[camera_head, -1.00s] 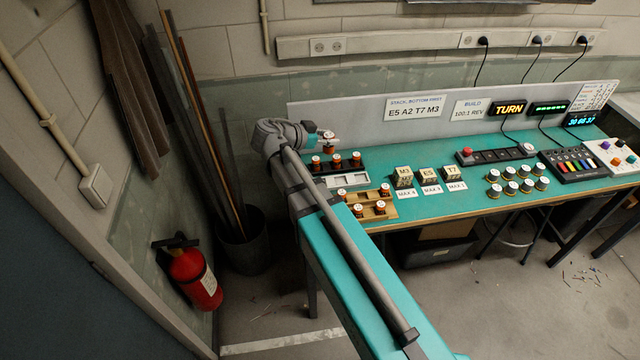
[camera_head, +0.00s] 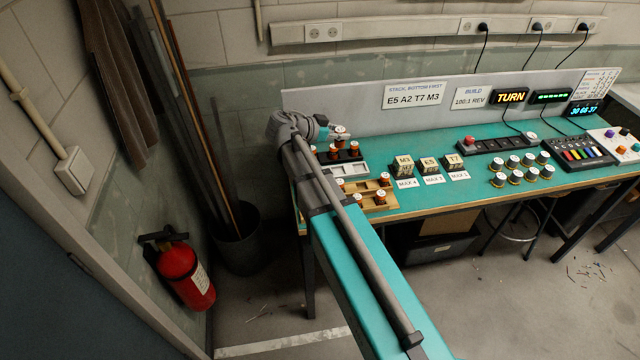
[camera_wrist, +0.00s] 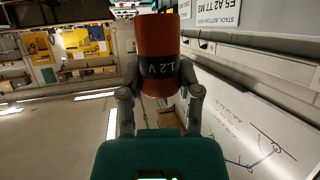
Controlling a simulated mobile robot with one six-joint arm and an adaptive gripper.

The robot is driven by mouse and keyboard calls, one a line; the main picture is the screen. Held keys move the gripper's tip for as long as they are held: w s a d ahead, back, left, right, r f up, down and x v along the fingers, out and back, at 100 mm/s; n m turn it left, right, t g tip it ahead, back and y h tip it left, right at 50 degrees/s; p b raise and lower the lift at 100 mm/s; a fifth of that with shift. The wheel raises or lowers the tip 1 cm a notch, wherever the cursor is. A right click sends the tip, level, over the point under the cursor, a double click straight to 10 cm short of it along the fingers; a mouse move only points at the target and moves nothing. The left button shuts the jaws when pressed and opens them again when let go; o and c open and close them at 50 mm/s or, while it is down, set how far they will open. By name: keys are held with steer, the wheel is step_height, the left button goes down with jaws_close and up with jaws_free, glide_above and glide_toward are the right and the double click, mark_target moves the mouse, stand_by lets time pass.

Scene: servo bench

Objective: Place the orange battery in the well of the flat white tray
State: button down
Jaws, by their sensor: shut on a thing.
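My gripper (camera_wrist: 160,90) is shut on an orange battery (camera_wrist: 158,38) with a dark band reading "1.2 V" in the wrist view. The battery stands out between the two fingers. In the head view my gripper (camera_head: 338,133) is at the back left of the bench, close to the black rack; the held battery is small and hard to separate from the batteries there. The flat white tray (camera_head: 357,171) lies in front of the black rack, nearer to me than my gripper. My arm hides its left part, and its well is too small to make out clearly.
The black rack (camera_head: 348,157) behind the tray holds several orange batteries. A wooden rack (camera_head: 362,187) with more batteries stands just in front of it. Labelled blocks (camera_head: 404,168) are to the right. The back panel (camera_head: 350,103) rises close behind my gripper.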

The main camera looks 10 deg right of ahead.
steer(key=w+d+f+m+g+b, duration=0.1)
steer(key=w+d+f+b, duration=0.2)
steer(key=d+f+b, duration=0.4)
steer(key=shift+w+d+f, duration=0.2)
steer(key=shift+f, duration=0.5)
steer(key=w+a+f+b, duration=0.2)
steer(key=a+f+b, duration=0.1)
steer(key=a, duration=0.1)
steer(key=w+a+f+b, duration=0.2)
steer(key=a+f+b, duration=0.1)
steer(key=w+a+f+b, duration=0.2)
steer(key=a+f+b, duration=0.1)
steer(key=a, duration=0.1)
steer(key=shift+w+a, duration=0.15)
steer(key=shift+a, duration=0.2)
